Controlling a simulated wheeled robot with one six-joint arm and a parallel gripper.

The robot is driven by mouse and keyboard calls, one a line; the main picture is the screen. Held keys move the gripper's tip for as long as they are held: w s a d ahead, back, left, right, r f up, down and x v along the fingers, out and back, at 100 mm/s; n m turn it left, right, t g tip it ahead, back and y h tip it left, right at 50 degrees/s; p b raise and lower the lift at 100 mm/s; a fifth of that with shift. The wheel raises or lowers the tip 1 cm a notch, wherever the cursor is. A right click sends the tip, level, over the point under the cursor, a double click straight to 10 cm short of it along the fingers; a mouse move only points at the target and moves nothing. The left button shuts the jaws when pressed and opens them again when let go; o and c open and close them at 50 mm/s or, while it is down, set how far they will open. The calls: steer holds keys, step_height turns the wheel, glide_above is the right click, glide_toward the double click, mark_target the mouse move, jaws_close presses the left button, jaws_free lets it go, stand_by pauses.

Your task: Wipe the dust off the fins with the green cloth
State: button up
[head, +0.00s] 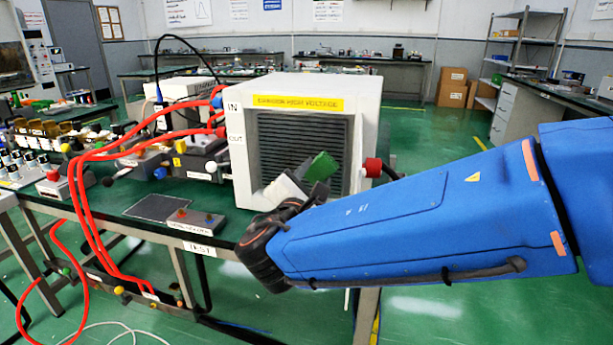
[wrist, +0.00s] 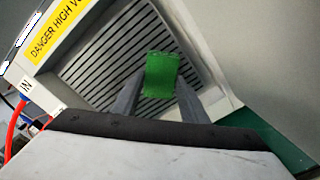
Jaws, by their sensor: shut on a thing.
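The green cloth (head: 321,167) is held at the end of my gripper (head: 300,180), in front of the finned panel of the white generator box (head: 368,100). In the wrist view the cloth (wrist: 162,74) sits between my two fingertips (wrist: 155,88), and the gripper is shut on it. The dark horizontal fins (head: 300,135) fill the recessed front of the box; they also show in the wrist view (wrist: 110,60). The cloth overlaps the lower right part of the fins in the head view. I cannot tell whether it touches them. Dust is too faint to make out.
A yellow high-voltage label (head: 297,104) is above the fins. A red knob (head: 373,167) is right of the panel. Red hoses (head: 85,210) run at the left. A small grey box with red buttons (head: 196,221) and a dark mat (head: 158,207) lie on the bench.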

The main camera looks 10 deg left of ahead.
mark_target(321, 159)
steer(key=shift+d, duration=0.45)
steer(key=shift+a+r, duration=0.1)
steer(key=shift+r, duration=0.8)
steer(key=shift+w+a+f, duration=0.1)
steer(key=shift+a, duration=1.85)
steer(key=shift+w+a, duration=0.1)
steer(key=shift+a, duration=1.8)
steer(key=shift+w+a, duration=0.15)
steer(key=shift+a, duration=0.9)
steer(key=shift+w+a, duration=0.15)
steer(key=shift+a, duration=0.85)
steer(key=shift+s+r, duration=0.1)
steer(key=shift+r, duration=0.85)
steer(key=shift+d, duration=2.3)
steer(key=shift+s+d, duration=0.25)
steer(key=shift+d, duration=1.6)
steer(key=shift+s+d, duration=0.2)
steer(key=shift+d, duration=1.65)
steer(key=shift+s, duration=0.1)
